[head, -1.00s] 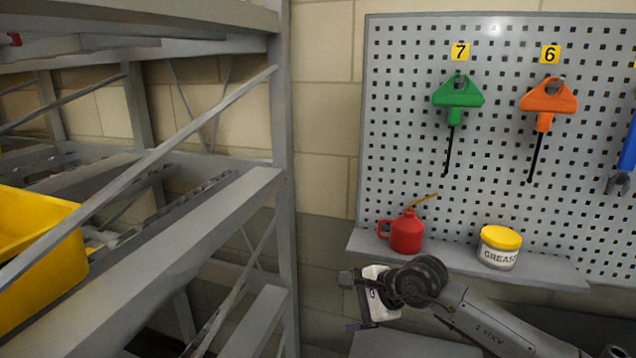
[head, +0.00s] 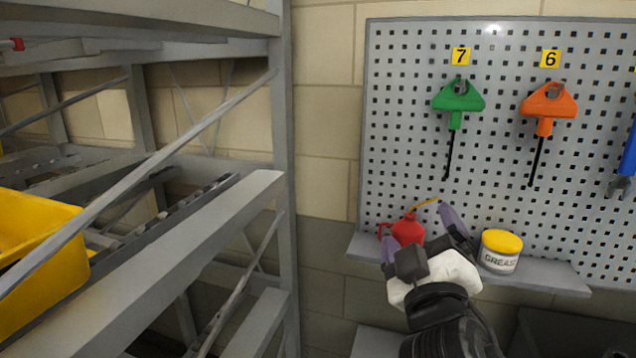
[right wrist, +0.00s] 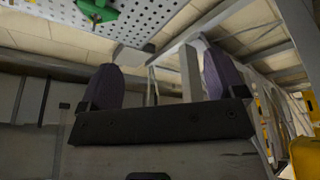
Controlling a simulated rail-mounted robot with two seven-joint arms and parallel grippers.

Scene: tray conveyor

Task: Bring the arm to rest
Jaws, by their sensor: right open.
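My right gripper (head: 420,232) is raised in front of the pegboard shelf in the head view, with its fingers pointing up. It is open and its two purple-grey fingertips stand apart with nothing between them. In the right wrist view the gripper (right wrist: 160,88) also shows its two fingers wide apart and empty. In the head view it partly covers the red oil can (head: 408,230) behind it; I cannot tell how far apart they are. My left gripper is not in view.
A grey pegboard (head: 400,120) holds a green tool (head: 458,97) and an orange tool (head: 549,101). A grease tub (head: 501,252) stands on the small shelf (head: 540,279). A grey rack (head: 284,130) with a yellow bin (head: 35,255) stands at left.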

